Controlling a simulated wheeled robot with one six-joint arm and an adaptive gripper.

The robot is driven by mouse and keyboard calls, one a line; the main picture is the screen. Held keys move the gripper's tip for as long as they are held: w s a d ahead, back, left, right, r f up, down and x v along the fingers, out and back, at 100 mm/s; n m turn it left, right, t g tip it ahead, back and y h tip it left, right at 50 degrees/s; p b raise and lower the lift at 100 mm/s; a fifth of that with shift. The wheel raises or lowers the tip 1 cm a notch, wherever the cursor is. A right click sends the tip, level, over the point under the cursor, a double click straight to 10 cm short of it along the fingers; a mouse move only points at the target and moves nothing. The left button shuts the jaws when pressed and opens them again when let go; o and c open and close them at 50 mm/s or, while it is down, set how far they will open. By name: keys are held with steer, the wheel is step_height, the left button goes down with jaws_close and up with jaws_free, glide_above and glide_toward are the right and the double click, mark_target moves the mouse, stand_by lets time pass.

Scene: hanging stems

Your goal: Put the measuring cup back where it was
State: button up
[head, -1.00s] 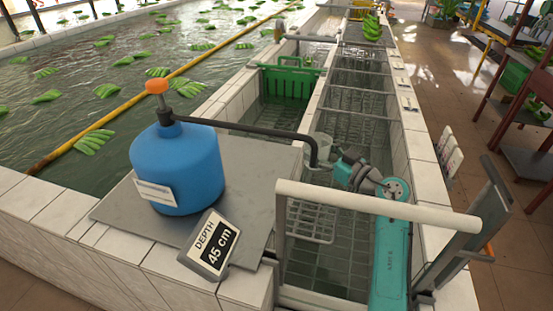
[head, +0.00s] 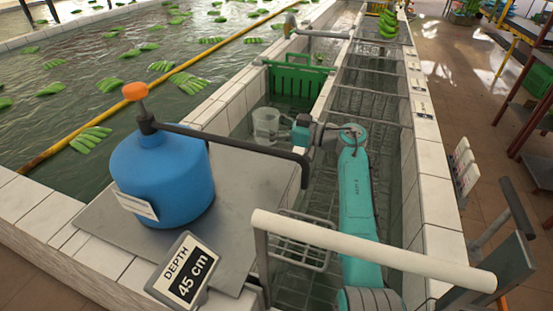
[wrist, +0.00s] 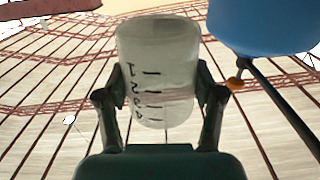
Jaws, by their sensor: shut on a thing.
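The measuring cup (wrist: 157,72) is a cloudy translucent cup with dark graduation marks. In the wrist view my gripper (wrist: 160,100) is shut on it, one finger on each side. In the head view the cup (head: 266,126) is held upright over the left trough, in front of the green crate, and my gripper (head: 285,129) reaches it from the right. I cannot tell whether the cup's base touches the water.
A blue tank (head: 165,180) with an orange knob and a dark bent pipe (head: 240,140) stands on a grey plate. A green crate (head: 297,82) sits in the left trough. A depth sign (head: 184,270) reads 45 cm. A white rail (head: 370,250) crosses the front.

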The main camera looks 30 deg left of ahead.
steer(key=shift+a+f, duration=0.2)
steer(key=shift+a, duration=0.05)
step_height(320, 180, down, 9)
steer(key=shift+f, duration=0.15)
stand_by(0.4)
steer(key=o, duration=1.1)
steer(key=shift+f, duration=0.15)
steer(key=v, duration=1.2)
steer(key=shift+w, duration=0.1)
